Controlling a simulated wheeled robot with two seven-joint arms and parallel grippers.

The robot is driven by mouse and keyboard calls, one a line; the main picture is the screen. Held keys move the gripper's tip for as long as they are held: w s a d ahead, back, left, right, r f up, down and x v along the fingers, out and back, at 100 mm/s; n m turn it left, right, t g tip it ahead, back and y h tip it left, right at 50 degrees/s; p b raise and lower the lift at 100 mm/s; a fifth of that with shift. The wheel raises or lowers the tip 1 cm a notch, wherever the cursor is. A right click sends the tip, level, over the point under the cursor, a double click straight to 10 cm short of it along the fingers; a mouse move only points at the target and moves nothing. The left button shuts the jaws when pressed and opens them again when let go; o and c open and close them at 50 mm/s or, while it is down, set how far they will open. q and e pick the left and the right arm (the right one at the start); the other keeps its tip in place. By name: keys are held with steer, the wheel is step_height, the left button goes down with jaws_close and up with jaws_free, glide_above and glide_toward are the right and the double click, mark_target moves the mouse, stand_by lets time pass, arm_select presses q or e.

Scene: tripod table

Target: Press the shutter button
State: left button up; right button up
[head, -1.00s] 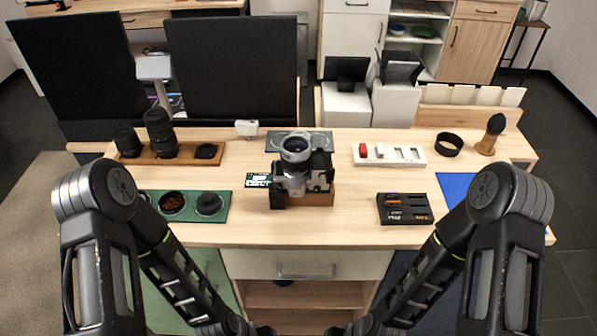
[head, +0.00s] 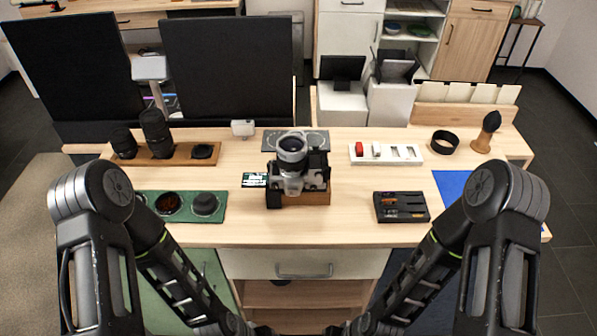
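A silver and black camera (head: 291,177) with its lens (head: 292,146) tilted up sits on a brown wooden stand (head: 318,197) at the middle of the table (head: 340,228). The shutter button is too small to make out. In the head view my two arms come in from the left and right and run down toward the bottom middle, below the table's front edge. Both gripper fingers are out of the picture or hidden at the bottom edge. Neither arm touches the camera.
A green tray (head: 208,216) with round lens parts lies left. A wooden rack (head: 180,158) with lenses stands behind it. A black tool tray (head: 402,207), a white card holder (head: 386,153), a black ring (head: 445,142) and a brush (head: 486,132) are right. The front middle of the table is clear.

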jaws_close()
stand_by(1.5)
